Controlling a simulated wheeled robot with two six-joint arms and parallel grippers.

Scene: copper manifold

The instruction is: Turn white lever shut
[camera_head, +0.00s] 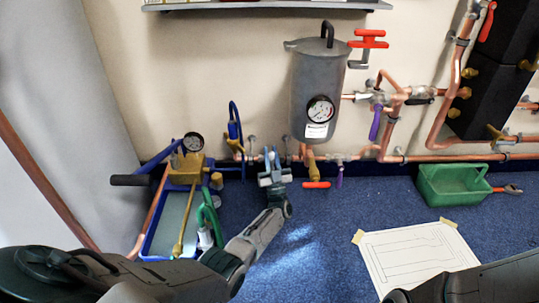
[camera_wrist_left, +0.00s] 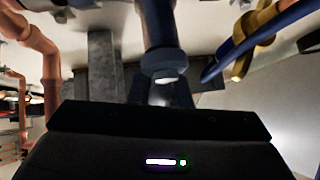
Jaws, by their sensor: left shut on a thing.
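My left gripper (camera_head: 271,158) is at the copper pipe run (camera_head: 356,156) low on the wall, left of and below the grey tank. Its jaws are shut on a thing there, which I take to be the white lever. The lever itself is hidden by the jaws in the head view. In the left wrist view a dark blue upright part (camera_wrist_left: 160,35) stands in front of the wrist, with a pale spot at its lower end. How far the lever is turned cannot be told. My right gripper is not in view.
A grey tank (camera_head: 316,85) with a gauge hangs above the pipes. A red-handled valve (camera_head: 316,185) and a purple lever (camera_head: 339,176) are just right of my gripper. A blue pump tray (camera_head: 150,244) stands left, a green toolbox (camera_head: 436,185) right. A paper drawing (camera_head: 415,258) lies on the carpet.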

